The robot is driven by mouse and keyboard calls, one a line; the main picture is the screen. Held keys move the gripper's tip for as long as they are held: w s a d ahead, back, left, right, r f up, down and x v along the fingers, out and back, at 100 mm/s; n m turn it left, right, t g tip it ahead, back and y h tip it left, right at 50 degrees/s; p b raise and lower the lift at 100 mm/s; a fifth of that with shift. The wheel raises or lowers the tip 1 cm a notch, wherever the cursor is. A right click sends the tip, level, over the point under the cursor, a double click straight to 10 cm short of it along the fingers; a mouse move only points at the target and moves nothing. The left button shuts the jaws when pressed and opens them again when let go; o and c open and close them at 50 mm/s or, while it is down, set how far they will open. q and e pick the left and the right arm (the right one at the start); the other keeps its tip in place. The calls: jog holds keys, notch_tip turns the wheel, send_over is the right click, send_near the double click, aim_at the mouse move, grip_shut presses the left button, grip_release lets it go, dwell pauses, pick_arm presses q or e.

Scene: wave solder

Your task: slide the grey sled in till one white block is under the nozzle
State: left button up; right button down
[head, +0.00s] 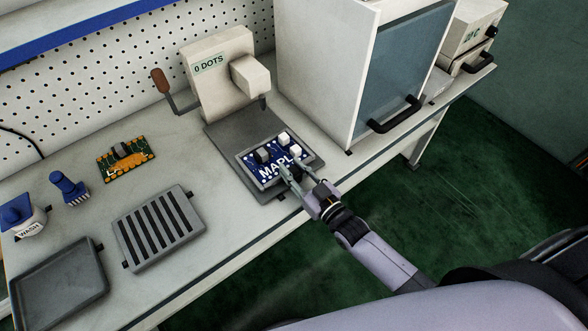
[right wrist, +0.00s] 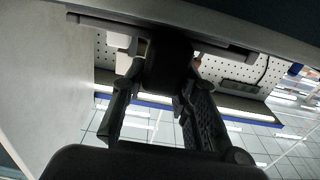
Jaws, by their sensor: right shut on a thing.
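The grey sled (head: 250,178) carries a blue board (head: 270,164) lettered "MAPL". It lies on the grey base plate (head: 222,137) of a beige dispenser marked "0 DOTS". White blocks (head: 284,138) stand on the board's right part, and a dark block (head: 262,156) stands on its left part. The nozzle (head: 263,103) hangs beyond the board's far edge, with no white block visibly under it. My right gripper (head: 294,176) is at the sled's near edge, shut on its dark handle (right wrist: 169,63), which shows between the fingers in the right wrist view. My left gripper is not in view.
A brown-knobbed lever (head: 160,81) is on the dispenser's left. A large cabinet (head: 325,75) stands close on the right. Bare bench lies between.

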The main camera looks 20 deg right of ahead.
aim_at(290, 166)
dwell(0.4)
jog(key=shift+b+x, duration=0.5)
jog(key=shift+x, duration=1.2)
jog(key=c, duration=1.2)
grip_release()
jog(key=shift+c, duration=0.2)
jog(key=v, duration=1.2)
